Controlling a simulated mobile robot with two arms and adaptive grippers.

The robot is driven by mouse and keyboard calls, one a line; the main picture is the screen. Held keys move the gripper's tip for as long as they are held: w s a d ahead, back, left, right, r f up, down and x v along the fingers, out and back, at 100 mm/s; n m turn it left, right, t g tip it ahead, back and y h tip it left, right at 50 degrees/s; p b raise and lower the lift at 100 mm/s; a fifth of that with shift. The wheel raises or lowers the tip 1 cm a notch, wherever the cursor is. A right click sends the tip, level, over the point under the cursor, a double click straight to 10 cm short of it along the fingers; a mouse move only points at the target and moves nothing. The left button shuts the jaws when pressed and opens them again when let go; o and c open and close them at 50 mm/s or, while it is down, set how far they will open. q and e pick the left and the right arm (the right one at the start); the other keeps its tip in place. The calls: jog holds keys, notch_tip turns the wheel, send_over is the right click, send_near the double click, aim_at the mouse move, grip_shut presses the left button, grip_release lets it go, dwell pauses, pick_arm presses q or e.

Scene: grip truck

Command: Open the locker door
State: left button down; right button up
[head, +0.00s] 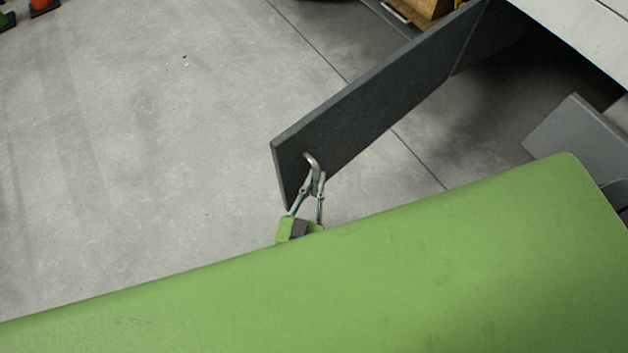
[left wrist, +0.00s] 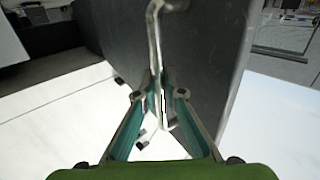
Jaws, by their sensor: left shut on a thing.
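The locker door (head: 375,100) is a dark grey panel that stands swung out from the pale truck body at the upper right. A bent metal handle (head: 311,161) sits near its free end. The door (left wrist: 215,55) and handle (left wrist: 154,40) also show in the left wrist view. My left gripper (head: 316,180) is shut on the handle, with its fingers (left wrist: 163,100) around the handle's lower part. My right gripper is in neither view.
My large green body part covers the bottom of the head view. The pale truck body (head: 585,35) is at the upper right, with a wooden box (head: 428,8) near the top. Orange cones (head: 42,5) stand far left. The concrete floor left of the door is clear.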

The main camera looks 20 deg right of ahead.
pick_arm(q)
jog(key=shift+d+r, duration=0.15)
jog(key=c, duration=2.1)
grip_release()
jog(key=v, duration=1.2)
